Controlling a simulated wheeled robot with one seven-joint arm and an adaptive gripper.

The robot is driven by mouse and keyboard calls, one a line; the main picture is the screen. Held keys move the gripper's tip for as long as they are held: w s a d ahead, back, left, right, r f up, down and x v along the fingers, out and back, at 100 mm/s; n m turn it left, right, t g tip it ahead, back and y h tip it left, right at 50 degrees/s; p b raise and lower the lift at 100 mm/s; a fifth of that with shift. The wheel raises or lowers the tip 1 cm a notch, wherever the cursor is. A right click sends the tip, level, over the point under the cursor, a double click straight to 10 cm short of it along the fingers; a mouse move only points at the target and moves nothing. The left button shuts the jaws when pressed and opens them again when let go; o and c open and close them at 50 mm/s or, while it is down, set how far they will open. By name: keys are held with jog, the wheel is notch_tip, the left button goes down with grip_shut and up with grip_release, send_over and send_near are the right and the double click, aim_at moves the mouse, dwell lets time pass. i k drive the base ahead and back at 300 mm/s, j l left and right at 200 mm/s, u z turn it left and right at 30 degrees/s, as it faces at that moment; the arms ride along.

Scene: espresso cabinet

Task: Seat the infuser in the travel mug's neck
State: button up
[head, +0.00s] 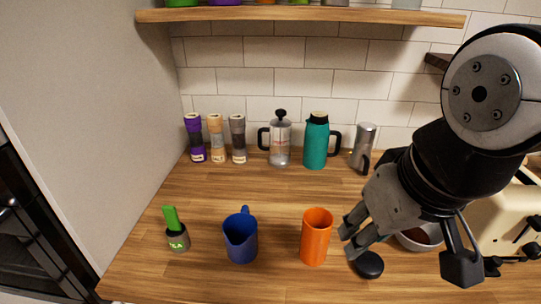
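An orange, upright, cylindrical mug (315,238) with an open top stands near the front of the wooden counter; it looks like the travel mug. At the front left stands a small grey cylinder with a bright green upright handle and a green TEA label; it looks like the infuser (177,238). A blue handled pitcher stands between them. My gripper (348,232) is just right of the orange mug, pointing down and left. Its fingertips look apart, with nothing between them. I cannot tell whether it touches the mug. The mug's inside is mostly hidden.
The blue pitcher (240,240) stands beside the mug. A black round object (369,265) lies below my gripper; a bowl (420,238) is partly behind it. Canisters (216,138), a French press (280,140), a teal jug (316,142) and a metal pot (363,148) line the back. Mid-counter is clear.

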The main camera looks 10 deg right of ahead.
aim_at(317, 222)
jog(key=i+j, duration=0.1)
jog(key=j, duration=1.3)
jog(key=i+u, duration=0.05)
